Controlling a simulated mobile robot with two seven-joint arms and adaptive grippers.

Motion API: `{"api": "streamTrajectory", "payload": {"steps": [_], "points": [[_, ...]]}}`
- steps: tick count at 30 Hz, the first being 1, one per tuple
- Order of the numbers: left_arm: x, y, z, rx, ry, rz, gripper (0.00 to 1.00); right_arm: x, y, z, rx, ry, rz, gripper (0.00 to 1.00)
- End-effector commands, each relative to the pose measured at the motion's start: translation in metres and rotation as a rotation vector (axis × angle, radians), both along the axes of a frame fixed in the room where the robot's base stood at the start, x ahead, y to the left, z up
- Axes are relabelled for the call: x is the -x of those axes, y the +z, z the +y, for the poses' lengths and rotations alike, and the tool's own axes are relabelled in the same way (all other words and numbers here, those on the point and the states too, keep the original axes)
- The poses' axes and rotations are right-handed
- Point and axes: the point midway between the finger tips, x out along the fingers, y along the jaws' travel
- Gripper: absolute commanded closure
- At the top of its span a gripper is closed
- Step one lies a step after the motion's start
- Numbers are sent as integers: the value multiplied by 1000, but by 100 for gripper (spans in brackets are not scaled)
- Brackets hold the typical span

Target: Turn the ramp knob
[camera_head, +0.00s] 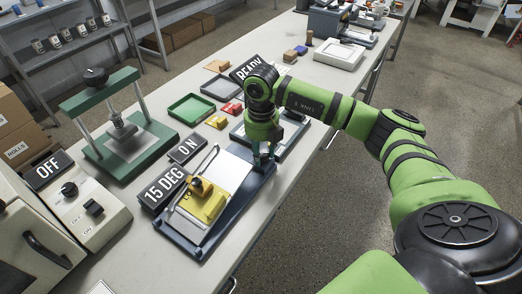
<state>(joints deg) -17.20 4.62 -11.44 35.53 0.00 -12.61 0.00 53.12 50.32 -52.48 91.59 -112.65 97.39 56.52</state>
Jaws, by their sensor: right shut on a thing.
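The ramp (237,170) is a dark blue frame with a pale plate, on the bench in the middle of the view. A yellow block (205,203) with a small knob on top sits on its near part. My right gripper (263,160) points down at the ramp's far right corner. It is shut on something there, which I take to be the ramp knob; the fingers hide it. My left gripper is not in view.
A green press (126,137) stands to the left. A green tray (191,108) and small coloured blocks lie beyond the ramp. The bench's right edge runs close by the ramp.

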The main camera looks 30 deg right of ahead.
Motion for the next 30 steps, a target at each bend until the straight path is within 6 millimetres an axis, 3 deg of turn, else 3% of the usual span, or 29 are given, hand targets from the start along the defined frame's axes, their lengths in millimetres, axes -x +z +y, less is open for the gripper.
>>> {"api": "streamTrajectory", "payload": {"steps": [8,9,10,11,23,30], "points": [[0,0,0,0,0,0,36,5,-5,1,2,3,21,91],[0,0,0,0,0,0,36,5,-5,1,2,3,21,51],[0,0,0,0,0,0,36,5,-5,1,1,4,21,39],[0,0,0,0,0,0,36,5,-5,1,2,4,21,36],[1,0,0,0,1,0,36,1,4,0,0,2,5,36],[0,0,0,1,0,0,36,0,46,1,-1,2,2,36]]}}
